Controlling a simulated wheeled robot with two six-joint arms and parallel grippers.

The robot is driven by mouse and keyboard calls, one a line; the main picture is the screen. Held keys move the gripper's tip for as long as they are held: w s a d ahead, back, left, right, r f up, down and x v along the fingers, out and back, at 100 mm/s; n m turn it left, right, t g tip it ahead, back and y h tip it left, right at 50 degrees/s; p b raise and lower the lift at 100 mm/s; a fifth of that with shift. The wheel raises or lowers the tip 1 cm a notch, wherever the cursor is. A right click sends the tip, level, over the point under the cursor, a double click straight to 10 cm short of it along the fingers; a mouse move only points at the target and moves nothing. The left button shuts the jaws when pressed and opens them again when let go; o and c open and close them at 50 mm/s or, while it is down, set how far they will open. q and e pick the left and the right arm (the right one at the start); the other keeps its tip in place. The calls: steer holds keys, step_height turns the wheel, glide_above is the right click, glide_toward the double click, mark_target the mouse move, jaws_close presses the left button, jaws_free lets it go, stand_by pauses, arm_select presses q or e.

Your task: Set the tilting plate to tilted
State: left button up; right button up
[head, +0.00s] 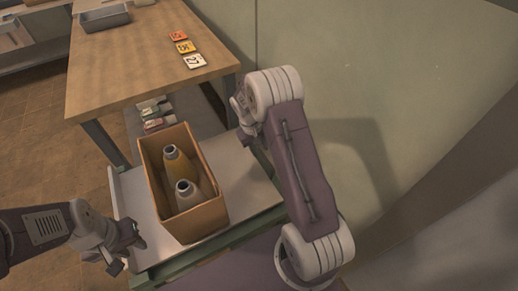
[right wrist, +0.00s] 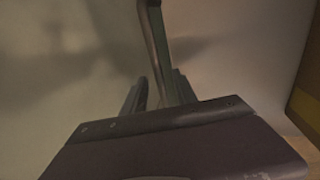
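The likely tilting plate is a light grey plate (head: 134,197) in a green frame; it looks level. A cardboard box (head: 205,222) with two bottles stands upright on it. My right gripper (head: 247,137) is at the plate's far right edge, beside the wall, and its tips are partly hidden in the head view. In the right wrist view its two fingers (right wrist: 158,92) stand apart, with a dark greenish bar (right wrist: 160,50) running between or just beyond them; contact is unclear. My left gripper (head: 128,254) is open and empty at the plate's near left edge.
A wooden table (head: 130,70) stands behind the plate, with numbered cards (head: 187,47) and a grey tray (head: 104,18) on it. Small items (head: 155,116) lie beyond the box. A pale green wall (head: 385,70) closes the right side. Tiled floor (head: 40,130) is open at left.

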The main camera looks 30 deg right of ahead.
jaws_close()
stand_by(1.4)
